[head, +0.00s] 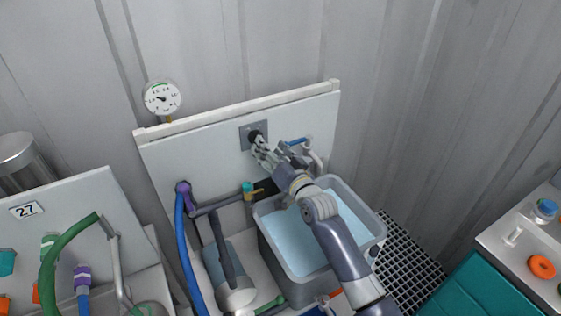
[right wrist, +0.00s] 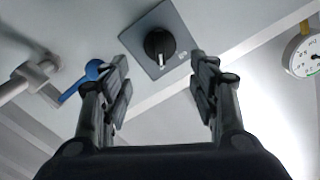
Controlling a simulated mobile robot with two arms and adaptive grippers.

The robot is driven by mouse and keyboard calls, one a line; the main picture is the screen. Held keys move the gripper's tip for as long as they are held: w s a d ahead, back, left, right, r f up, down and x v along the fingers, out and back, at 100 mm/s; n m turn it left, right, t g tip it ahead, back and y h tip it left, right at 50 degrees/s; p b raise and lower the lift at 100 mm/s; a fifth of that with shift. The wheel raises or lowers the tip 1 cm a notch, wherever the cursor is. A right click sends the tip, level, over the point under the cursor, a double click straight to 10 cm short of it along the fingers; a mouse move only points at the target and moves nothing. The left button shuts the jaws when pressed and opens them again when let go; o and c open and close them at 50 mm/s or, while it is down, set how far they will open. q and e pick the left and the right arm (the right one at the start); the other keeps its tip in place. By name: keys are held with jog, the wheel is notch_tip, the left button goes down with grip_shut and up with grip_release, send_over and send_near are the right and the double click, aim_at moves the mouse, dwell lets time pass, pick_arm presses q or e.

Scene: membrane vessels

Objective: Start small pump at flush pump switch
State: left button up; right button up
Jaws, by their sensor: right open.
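In the head view the knob (head: 254,135) is just beyond my right fingertips. My right gripper (head: 262,150) is open. In the right wrist view its fingers (right wrist: 160,70) stand on either side of the knob's line, apart from it as far as I can see. The small pump (head: 236,290) looks to be the grey-white unit below the panel. My left gripper is not in view.
A grey tub of water (head: 300,245) stands under my right arm. A blue-handled valve (head: 297,142) and pipe sit right of the switch. A gauge (head: 162,98) tops the panel. A blue hose (head: 184,240) runs down at left.

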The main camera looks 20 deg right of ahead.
jog(key=s+d, duration=0.1)
jog(key=s, duration=0.5)
dwell(0.3)
